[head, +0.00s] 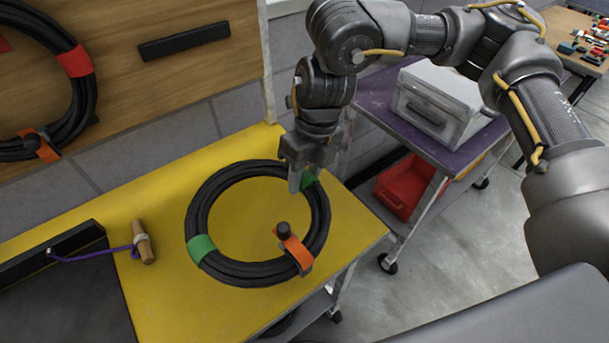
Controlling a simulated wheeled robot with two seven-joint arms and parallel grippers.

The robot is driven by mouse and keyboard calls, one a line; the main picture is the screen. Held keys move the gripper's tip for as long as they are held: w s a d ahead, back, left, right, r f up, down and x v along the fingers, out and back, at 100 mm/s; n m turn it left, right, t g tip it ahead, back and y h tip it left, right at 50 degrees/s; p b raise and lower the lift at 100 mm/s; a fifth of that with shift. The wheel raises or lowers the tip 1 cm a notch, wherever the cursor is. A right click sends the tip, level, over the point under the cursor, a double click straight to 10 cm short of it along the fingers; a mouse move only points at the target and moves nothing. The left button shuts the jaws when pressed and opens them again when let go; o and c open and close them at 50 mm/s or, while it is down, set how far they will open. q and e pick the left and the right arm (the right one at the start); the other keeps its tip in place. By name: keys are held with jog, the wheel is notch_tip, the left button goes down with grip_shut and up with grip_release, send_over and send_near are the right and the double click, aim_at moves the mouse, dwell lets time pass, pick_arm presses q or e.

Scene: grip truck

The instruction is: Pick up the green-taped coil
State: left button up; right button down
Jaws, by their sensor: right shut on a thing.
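The green-taped coil (196,208) is a ring of black cable lying on the yellow table top. It has a green tape band (202,246) at its lower left, another green band at its upper right, and an orange strap with a black knob (296,248) at its lower right. My right gripper (302,184) points down at the coil's upper right and is shut on it beside the green band there. The fingers partly hide that band. My left gripper is out of view.
A coil with red tape (76,61) hangs on the wooden panel at the left. A wooden toggle on a purple cord (144,248) lies left of the coil, beside a black box. A purple-topped cart (376,95) with a grey case (440,100) and red bin (404,187) stands at the right.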

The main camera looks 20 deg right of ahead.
jog(key=s, duration=0.2)
jog(key=s+a+r, duration=0.1)
jog(key=s+r+b, duration=0.1)
jog(key=s, duration=0.1)
jog(key=shift+s+a+r, duration=0.2)
jog(key=shift+s+a, duration=0.05)
jog(key=shift+s, duration=0.05)
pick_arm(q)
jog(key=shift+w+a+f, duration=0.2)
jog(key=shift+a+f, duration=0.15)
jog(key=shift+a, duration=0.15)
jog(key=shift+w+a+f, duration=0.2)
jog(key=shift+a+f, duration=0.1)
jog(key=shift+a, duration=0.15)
pick_arm(e)
jog(key=shift+s+a+r, duration=0.2)
jog(key=shift+s+r, duration=0.2)
jog(key=shift+s, duration=0.35)
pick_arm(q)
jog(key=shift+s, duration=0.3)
